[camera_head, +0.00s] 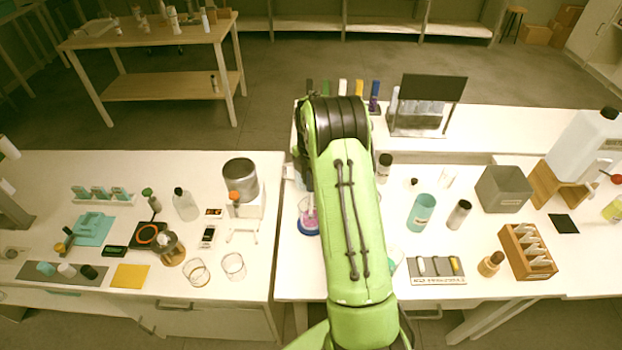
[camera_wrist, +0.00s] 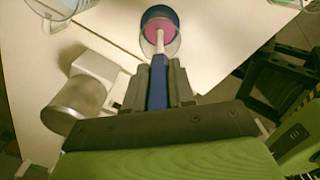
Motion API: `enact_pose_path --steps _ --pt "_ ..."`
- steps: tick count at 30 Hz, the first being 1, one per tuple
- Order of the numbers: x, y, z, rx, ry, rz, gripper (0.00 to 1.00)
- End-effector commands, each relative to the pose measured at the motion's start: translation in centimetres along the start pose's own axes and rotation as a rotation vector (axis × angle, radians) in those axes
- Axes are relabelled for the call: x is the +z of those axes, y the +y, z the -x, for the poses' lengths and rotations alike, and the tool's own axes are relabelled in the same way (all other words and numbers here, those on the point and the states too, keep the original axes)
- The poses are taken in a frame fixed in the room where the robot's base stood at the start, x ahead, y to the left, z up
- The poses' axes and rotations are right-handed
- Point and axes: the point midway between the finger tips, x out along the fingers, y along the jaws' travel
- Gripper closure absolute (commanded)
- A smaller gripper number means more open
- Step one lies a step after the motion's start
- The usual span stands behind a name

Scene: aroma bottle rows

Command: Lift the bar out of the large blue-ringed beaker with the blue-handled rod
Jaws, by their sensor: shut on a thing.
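The large blue-ringed beaker (camera_head: 308,216) stands on the white bench just left of my green arm in the head view, with pink liquid in it. It also shows at the top of the wrist view (camera_wrist: 174,44), with the pink surface inside. My gripper (camera_wrist: 161,88) is shut on the blue handle of the rod (camera_wrist: 158,84) in the wrist view. The rod's pale shaft reaches from the handle to the pink liquid in the beaker. I cannot make out the bar. My arm hides my gripper in the head view.
A metal pot on a white stand (camera_head: 240,182) is left of the beaker and also shows in the wrist view (camera_wrist: 78,103). A teal cup (camera_head: 421,212) and a dark bottle (camera_head: 459,214) stand right of my arm. A gap separates the left bench (camera_head: 130,210) from the right one.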

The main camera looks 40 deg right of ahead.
Motion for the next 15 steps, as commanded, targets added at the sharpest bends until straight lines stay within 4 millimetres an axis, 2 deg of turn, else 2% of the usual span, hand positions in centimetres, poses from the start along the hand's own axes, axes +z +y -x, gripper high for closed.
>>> enact_pose_path --steps 10,15 --pt "0.0 0.0 0.1 0.0 0.0 0.0 1.0" --pt "0.0 0.0 1.1 0.001 0.0 0.001 1.0"
